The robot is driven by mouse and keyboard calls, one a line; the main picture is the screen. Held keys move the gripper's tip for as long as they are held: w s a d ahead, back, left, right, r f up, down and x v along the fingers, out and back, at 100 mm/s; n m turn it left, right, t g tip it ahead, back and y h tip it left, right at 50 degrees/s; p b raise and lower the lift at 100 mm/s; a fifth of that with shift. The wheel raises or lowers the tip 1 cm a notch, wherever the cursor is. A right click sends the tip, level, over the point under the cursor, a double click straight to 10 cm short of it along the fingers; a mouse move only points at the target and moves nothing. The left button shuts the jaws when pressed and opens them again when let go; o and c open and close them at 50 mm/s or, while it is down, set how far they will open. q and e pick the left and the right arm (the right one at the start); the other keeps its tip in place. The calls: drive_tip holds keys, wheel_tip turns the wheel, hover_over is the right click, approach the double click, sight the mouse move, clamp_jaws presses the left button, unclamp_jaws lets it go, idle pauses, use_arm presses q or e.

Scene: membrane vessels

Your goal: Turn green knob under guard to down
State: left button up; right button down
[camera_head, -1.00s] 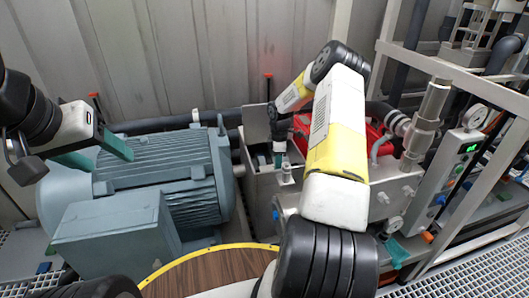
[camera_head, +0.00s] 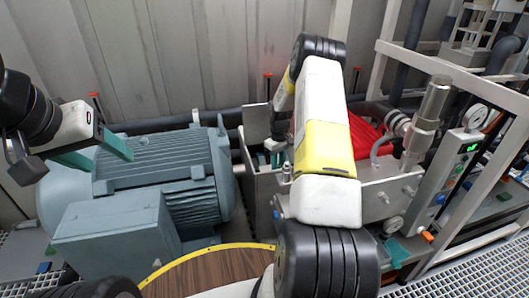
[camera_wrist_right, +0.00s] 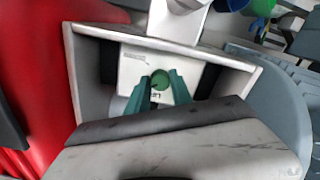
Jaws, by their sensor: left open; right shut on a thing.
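The green knob (camera_wrist_right: 160,79) sits on a pale plate (camera_wrist_right: 131,68) inside a grey metal guard (camera_wrist_right: 88,85) in the right wrist view. My right gripper (camera_wrist_right: 161,90) reaches into the guard, its green fingers closed on either side of the knob. Which way the knob points cannot be told. In the head view the guard (camera_head: 252,122) stands in the middle, right of the motor. My right gripper (camera_head: 274,157) is partly seen there, and the knob is hidden. My left gripper (camera_head: 96,152) is open and empty above the motor's left end.
A grey-blue motor (camera_head: 165,165) fills the left. A red object (camera_head: 366,137) stands beside the guard. A metal valve body (camera_head: 425,115), a gauge (camera_head: 474,116) and a panel with a green display (camera_head: 468,148) are at the right. A corrugated wall is behind.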

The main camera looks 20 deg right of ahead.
drive_tip(key=m, duration=0.6)
drive_tip(key=shift+w, duration=0.1)
drive_tip(key=m, duration=0.7)
drive_tip(key=shift+m, duration=0.3)
idle(0.3)
drive_tip(key=c, duration=1.1)
unclamp_jaws()
wheel_tip(320, 180, up, 8)
drive_tip(key=shift+f, duration=0.1)
